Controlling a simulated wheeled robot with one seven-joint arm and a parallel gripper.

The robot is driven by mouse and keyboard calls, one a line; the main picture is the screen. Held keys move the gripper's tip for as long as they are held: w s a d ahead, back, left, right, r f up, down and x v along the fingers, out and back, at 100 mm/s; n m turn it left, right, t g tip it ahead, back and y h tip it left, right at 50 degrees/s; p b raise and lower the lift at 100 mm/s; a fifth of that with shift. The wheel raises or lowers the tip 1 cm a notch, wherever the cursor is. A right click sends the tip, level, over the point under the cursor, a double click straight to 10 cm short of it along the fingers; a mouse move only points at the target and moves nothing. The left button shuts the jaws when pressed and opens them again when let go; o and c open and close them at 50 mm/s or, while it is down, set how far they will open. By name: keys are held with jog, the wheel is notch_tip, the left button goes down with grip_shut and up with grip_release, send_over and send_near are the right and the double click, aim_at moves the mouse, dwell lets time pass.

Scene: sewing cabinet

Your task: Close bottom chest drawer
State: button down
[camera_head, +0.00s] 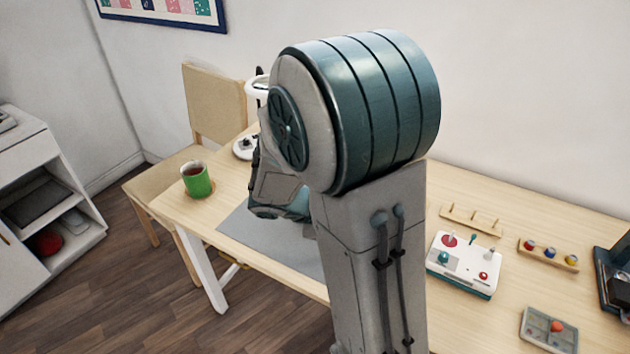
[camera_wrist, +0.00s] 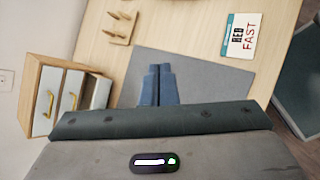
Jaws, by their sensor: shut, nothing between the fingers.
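In the wrist view, a small wooden chest (camera_wrist: 62,66) stands at the left, turned sideways in the picture. It has pale drawer fronts with brass handles. The bottom chest drawer (camera_wrist: 97,92) is the one on the right side of the chest there, and it appears to stick out past the others. Its lower part is hidden behind my wrist. My gripper (camera_wrist: 157,72) is shut and empty, with its blue fingers over the grey mat (camera_wrist: 195,72), apart from the chest. In the head view my arm hides the chest and the fingers.
On the table (camera_head: 480,210) are a green mug (camera_head: 196,179), a white control box (camera_head: 463,268), peg racks and a small tray (camera_head: 549,329). A chair (camera_head: 215,105) stands behind.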

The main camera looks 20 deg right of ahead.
jog(key=w+a+f+n+t, duration=0.1)
jog(key=w+f+n+t, duration=0.2)
jog(key=w+f+n, duration=0.1)
jog(key=w+a+f+n+t+h, duration=0.1)
jog(key=w+f+n+t, duration=0.2)
jog(key=w+n, duration=0.3)
jog(key=w+a+f+n+t+h, duration=0.1)
jog(key=w+a+f+n+t, duration=0.1)
jog(key=w+f+n+t, duration=0.1)
jog(key=shift+w+a+f+n, duration=0.1)
jog(key=shift+w+f+n, duration=0.3)
jog(key=shift+w+n, duration=0.2)
jog(key=shift+w+f+n, duration=0.4)
jog(key=shift+w+n, duration=0.1)
jog(key=shift+w, duration=0.05)
jog(key=x, duration=0.4)
jog(key=p+x, duration=0.1)
jog(key=x, duration=0.4)
jog(key=r+x, duration=0.1)
jog(key=x, duration=0.3)
jog(key=shift+w+d, duration=0.25)
jog(key=shift+w, duration=0.05)
jog(key=shift+w, duration=0.15)
